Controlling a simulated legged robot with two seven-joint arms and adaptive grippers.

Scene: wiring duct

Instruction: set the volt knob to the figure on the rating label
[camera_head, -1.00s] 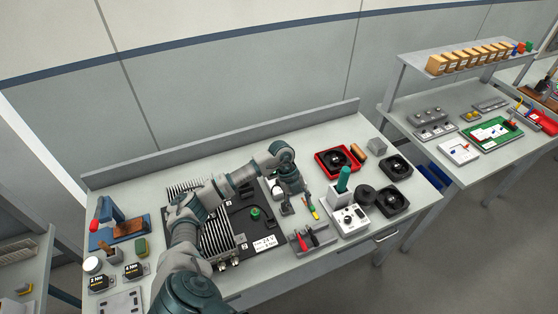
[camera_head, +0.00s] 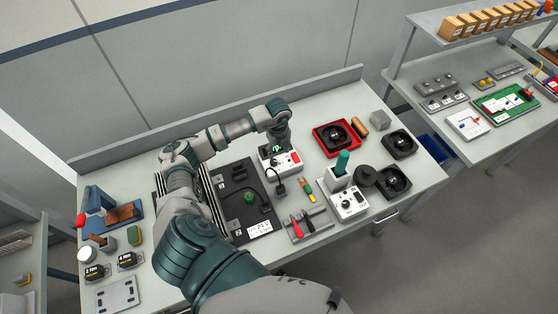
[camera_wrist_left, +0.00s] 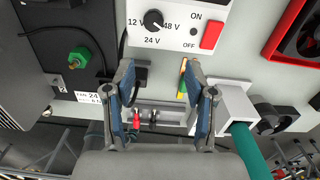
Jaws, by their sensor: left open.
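My right gripper is not in view.
A red switch (camera_wrist_left: 212,35) marked ON and OFF sits beside the knob. A black cable and plug (camera_head: 280,190) lie in front of the box.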

